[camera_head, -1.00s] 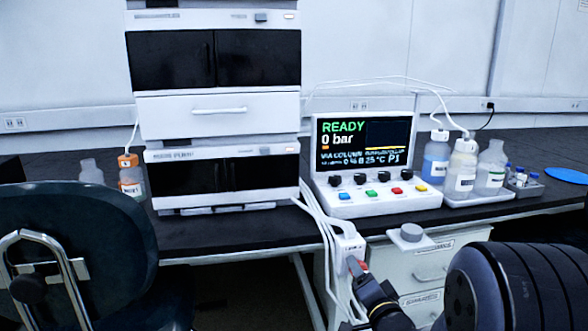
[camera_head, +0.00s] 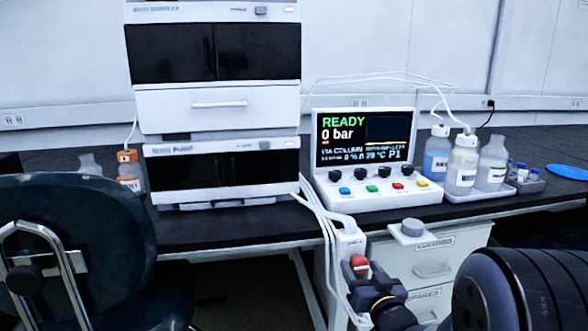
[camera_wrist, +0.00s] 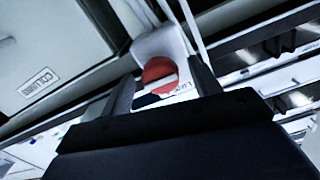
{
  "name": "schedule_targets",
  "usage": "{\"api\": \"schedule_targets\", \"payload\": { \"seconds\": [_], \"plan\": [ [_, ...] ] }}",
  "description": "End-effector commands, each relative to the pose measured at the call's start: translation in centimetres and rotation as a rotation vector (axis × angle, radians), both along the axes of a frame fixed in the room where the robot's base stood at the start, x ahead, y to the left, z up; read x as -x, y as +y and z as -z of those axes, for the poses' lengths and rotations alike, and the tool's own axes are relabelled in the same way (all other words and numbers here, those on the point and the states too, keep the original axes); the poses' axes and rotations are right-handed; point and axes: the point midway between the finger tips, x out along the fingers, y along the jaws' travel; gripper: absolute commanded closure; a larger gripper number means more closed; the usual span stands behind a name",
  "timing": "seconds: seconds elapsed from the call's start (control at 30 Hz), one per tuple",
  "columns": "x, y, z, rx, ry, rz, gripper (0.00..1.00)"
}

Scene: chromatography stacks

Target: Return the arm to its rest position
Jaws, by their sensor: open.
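My arm reaches in from the lower right of the head view. My gripper (camera_head: 361,280) is open, just below and in front of a red knob (camera_head: 359,264) on a white box (camera_head: 349,243) at the bench's front edge. In the wrist view the two dark fingers of my gripper (camera_wrist: 162,82) stand apart, with the red round knob (camera_wrist: 159,71) and part of a white label seen between them. Nothing appears held. Whether a finger still touches the box cannot be told.
White cables (camera_head: 320,215) run down beside the box. Drawers (camera_head: 433,269) sit under the bench to its right, below a small grey-knobbed plate (camera_head: 411,232). The control panel (camera_head: 375,196) reads READY, 0 bar. A dark chair (camera_head: 75,240) stands at left.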

Motion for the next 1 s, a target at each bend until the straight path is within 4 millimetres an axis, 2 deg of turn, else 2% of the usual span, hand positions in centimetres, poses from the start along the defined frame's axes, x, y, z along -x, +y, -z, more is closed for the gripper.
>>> {"api": "schedule_targets", "payload": {
  "seconds": [0.23, 0.5, 1.0],
  "plan": [
    [0.0, 0.0, 0.0, 0.173, -0.035, 0.0, 0.41],
    [2.0, -0.5, 0.0, 0.172, -0.034, 0.001, 0.41],
    [2.2, -0.5, 0.0, 0.173, -0.031, 0.003, 0.41]
  ]
}}
